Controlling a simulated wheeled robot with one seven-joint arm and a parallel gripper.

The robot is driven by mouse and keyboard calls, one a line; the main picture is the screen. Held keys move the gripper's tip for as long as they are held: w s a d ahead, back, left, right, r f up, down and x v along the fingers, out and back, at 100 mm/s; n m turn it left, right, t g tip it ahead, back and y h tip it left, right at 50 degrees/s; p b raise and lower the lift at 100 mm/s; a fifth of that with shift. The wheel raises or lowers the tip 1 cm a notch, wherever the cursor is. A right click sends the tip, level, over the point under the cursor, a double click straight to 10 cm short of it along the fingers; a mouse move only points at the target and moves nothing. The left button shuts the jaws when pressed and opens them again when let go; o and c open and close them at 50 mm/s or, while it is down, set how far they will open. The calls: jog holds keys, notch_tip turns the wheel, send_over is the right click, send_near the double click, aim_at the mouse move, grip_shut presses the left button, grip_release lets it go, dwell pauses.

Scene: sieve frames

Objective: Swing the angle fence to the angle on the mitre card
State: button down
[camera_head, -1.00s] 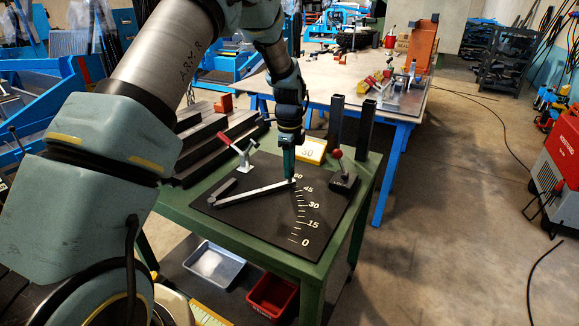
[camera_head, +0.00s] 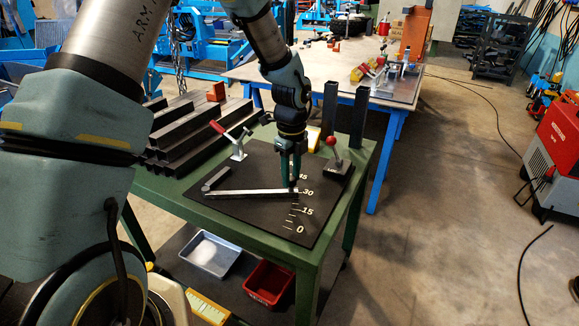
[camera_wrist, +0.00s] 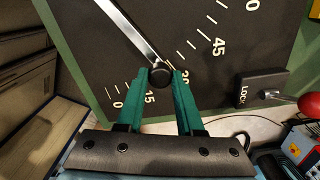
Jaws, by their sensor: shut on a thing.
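The angle fence (camera_head: 250,193) is a pale bar lying across a black protractor board (camera_head: 240,211), its dark pivot end at left. My gripper (camera_head: 294,182) is shut on the round dark knob (camera_wrist: 160,76) at the fence's free end; in the wrist view both green fingers (camera_wrist: 162,74) flank it. The free end is close to the 30 mark (camera_head: 307,191), whose number is partly covered by a finger in the wrist view. The yellow mitre card (camera_head: 313,138) stands behind my gripper, its number hidden now. The lock lever (camera_head: 335,160) has a red knob, right of the scale.
A red-handled clamp (camera_head: 232,140) stands at the board's back left. Dark steel bars (camera_head: 190,130) are stacked left of it, and two dark posts (camera_head: 358,120) rise at the back right. The scale area toward 0 is clear.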

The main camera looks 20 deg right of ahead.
jog(key=c, duration=0.5)
grip_release()
jog(key=shift+c, duration=0.2)
notch_tip(320, 180, up, 11)
jog(key=b, duration=0.2)
jog(key=shift+f, duration=0.1)
jog(key=s+a+n, duration=0.2)
jog(key=a+n, duration=1.3)
jog(key=a, duration=0.1)
jog(key=s+a+n+t, duration=0.1)
jog(key=s+a+n, duration=0.1)
jog(key=a+n, duration=1.3)
jog(key=shift+s+a+f+t, duration=0.2)
jog(key=shift+a+f+t, duration=0.15)
jog(key=shift+a, duration=0.75)
